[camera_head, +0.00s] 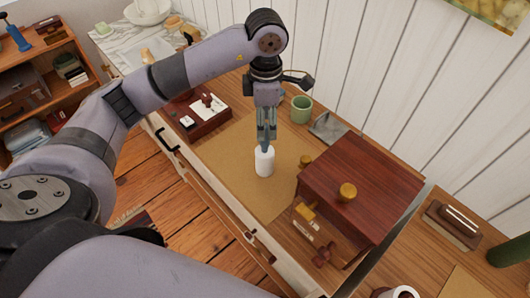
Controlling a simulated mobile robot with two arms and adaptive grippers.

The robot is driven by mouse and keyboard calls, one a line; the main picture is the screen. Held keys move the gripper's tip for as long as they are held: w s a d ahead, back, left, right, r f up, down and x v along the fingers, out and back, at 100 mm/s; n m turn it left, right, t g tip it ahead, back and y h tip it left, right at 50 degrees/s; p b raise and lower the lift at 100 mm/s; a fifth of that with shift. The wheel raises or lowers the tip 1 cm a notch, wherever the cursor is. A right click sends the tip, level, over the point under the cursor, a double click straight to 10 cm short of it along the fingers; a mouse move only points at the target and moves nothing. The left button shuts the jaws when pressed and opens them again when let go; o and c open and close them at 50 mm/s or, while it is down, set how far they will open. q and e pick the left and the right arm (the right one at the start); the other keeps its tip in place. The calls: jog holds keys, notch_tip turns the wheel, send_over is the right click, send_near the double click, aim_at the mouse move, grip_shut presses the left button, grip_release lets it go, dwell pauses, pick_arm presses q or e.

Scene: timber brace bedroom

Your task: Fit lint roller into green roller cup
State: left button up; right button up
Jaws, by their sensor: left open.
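The lint roller (264,163) shows as a white cylinder standing upright on the tan mat, near the middle of the head view. My left gripper (266,138) points down at its top end, with the fingers open. The fingers hide the upper part of the roller, and I cannot tell whether they touch it. The green roller cup (301,109) stands upright on the wooden top, behind and to the right of the roller. Its opening faces up and looks empty. My right gripper is not in view.
A dark red wooden cabinet (365,180) with brass knobs stands close to the right of the roller. A grey item (327,127) lies beside the cup. A red tray (197,118) is at the back left. The tan mat (228,153) has free room left of the roller.

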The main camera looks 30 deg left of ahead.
aim_at(265, 143)
pick_arm(q)
notch_tip(265, 143, down, 3)
jog(key=shift+f, duration=0.1)
notch_tip(265, 143, down, 5)
jog(key=p, duration=0.3)
jog(key=shift+s, duration=0.15)
jog(key=shift+f, duration=0.15)
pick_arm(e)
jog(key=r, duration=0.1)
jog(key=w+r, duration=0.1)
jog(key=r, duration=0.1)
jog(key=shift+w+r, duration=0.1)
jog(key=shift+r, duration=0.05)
pick_arm(q)
jog(key=shift+c, duration=0.5)
grip_shut()
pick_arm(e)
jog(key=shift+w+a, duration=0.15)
